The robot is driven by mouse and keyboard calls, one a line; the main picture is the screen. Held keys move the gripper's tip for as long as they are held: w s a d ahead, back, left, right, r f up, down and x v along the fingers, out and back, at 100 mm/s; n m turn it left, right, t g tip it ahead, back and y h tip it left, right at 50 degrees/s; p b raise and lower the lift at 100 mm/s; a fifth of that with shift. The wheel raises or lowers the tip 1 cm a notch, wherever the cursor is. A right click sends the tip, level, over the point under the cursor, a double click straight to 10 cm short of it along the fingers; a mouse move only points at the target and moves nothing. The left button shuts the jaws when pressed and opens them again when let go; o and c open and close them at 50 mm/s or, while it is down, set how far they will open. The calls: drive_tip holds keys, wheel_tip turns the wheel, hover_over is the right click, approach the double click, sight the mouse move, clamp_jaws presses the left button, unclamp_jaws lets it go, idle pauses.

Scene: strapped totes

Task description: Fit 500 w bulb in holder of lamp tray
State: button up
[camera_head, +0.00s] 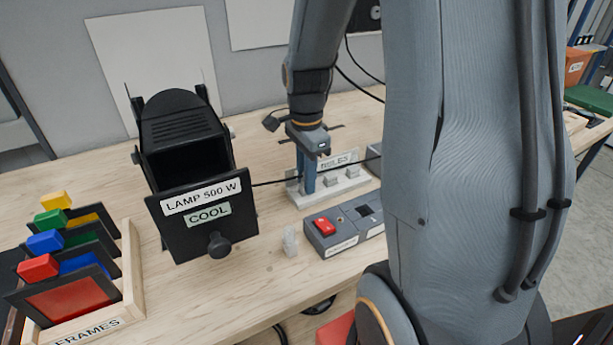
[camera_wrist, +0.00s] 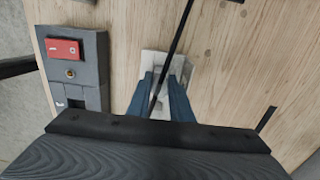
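The black lamp house (camera_head: 180,125) stands on the bench at left of centre in the head view. Its front plate (camera_head: 175,232) reads "LAMP 500 W" and "COOL" and has a black knob (camera_head: 220,245). The holder inside is hidden. My gripper (camera_head: 308,188) points down at a pale block (camera_head: 340,188) with several small upright pieces and a partly hidden sign. In the wrist view its blue fingers (camera_wrist: 165,90) stand apart over the pale block (camera_wrist: 155,60); I see no bulb clearly between them. A small clear piece (camera_head: 290,242) stands on the bench; I cannot tell whether it is a bulb.
A grey switch box (camera_head: 345,232) with a red rocker switch (camera_head: 323,227) sits in front of the pale block. A wooden rack (camera_head: 132,250) of coloured frames stands at left. A thin black line (camera_head: 275,182) crosses near my fingers. Bare bench lies around the clear piece.

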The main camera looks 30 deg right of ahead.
clamp_jaws()
drive_tip(key=shift+c, duration=0.3)
unclamp_jaws()
clamp_jaws()
drive_tip(key=shift+r+p, duration=1.9)
drive_tip(key=shift+r, duration=0.1)
drive_tip(key=shift+r, duration=0.15)
